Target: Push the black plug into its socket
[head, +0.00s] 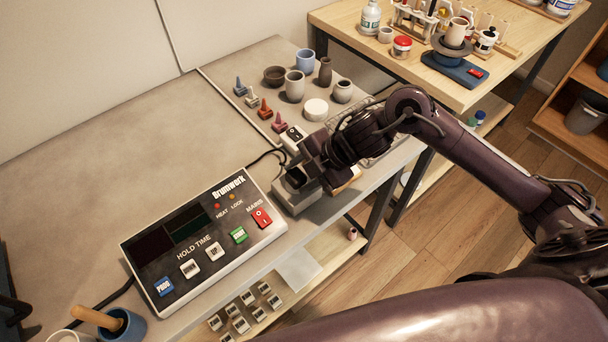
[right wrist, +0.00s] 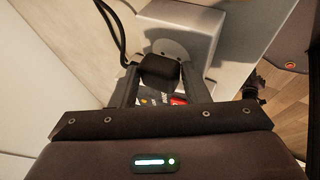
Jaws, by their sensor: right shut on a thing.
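My right gripper (head: 297,180) is over the grey box at the right end of the control panel. In the right wrist view its two fingers (right wrist: 159,82) are shut on the black plug (right wrist: 160,72), one on each side. The socket looks like a round grey face (right wrist: 173,48) on a pale box (right wrist: 185,22), right by the plug. The plug covers part of that face, so I cannot tell whether its pins are in. A black cable (right wrist: 108,25) runs up at the left. My left gripper is not in view.
The Brumwerk control panel (head: 205,240) lies left of the gripper, with a red mains switch (head: 262,217). Pots and small coloured pieces stand on a mat behind, including a white round pot (head: 316,109). The table's front edge is close.

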